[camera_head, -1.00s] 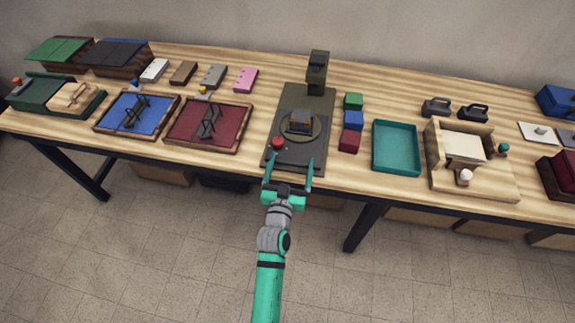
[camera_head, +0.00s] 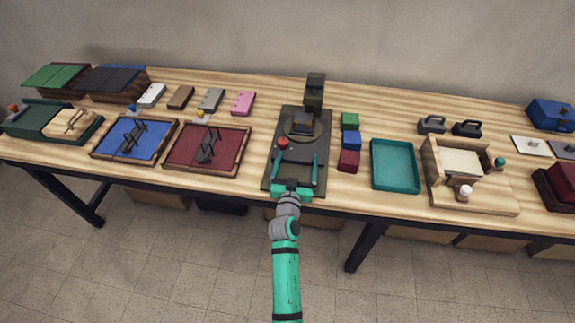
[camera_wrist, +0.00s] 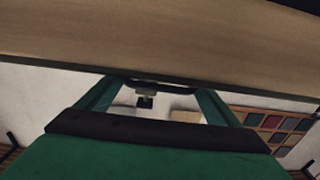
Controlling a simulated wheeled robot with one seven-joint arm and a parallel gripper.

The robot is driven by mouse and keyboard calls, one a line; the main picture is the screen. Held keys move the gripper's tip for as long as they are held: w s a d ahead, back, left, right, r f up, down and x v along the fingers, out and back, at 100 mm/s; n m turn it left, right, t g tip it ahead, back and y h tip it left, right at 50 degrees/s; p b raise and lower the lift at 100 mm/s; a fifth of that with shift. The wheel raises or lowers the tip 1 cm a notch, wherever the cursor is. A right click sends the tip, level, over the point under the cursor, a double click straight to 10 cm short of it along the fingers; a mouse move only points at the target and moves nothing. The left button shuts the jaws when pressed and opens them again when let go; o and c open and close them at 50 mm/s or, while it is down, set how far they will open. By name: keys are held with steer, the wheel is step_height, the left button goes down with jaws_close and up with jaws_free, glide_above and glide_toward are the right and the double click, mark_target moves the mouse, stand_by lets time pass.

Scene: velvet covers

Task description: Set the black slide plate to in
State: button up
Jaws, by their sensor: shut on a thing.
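The black slide plate (camera_head: 296,172) lies at the front end of a dark base unit (camera_head: 316,115) on the table. Behind it on the unit are a round disc (camera_head: 302,127) and a red knob (camera_head: 282,143). My gripper (camera_head: 296,158) reaches in from the table's front edge, its two green fingers spread wide along the plate's left and right sides, shut on it. In the wrist view the fingers (camera_wrist: 157,100) stand apart with a thin dark edge between their tips. Exact finger contact is too small to see.
A dark post (camera_head: 315,90) rises at the unit's back. Green, blue and red blocks (camera_head: 349,140) and a teal tray (camera_head: 395,165) stand to the right. A red tray (camera_head: 208,150) is at the left.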

steer(key=shift+d, duration=0.2)
steer(key=o, duration=1.2)
steer(key=shift+a, duration=0.1)
steer(key=shift+s, duration=0.1)
steer(key=s, duration=0.3)
steer(key=s+a, duration=0.1)
steer(key=s, duration=0.3)
steer(key=s+a, duration=0.1)
steer(key=s, duration=0.2)
steer(key=shift+s, duration=0.25)
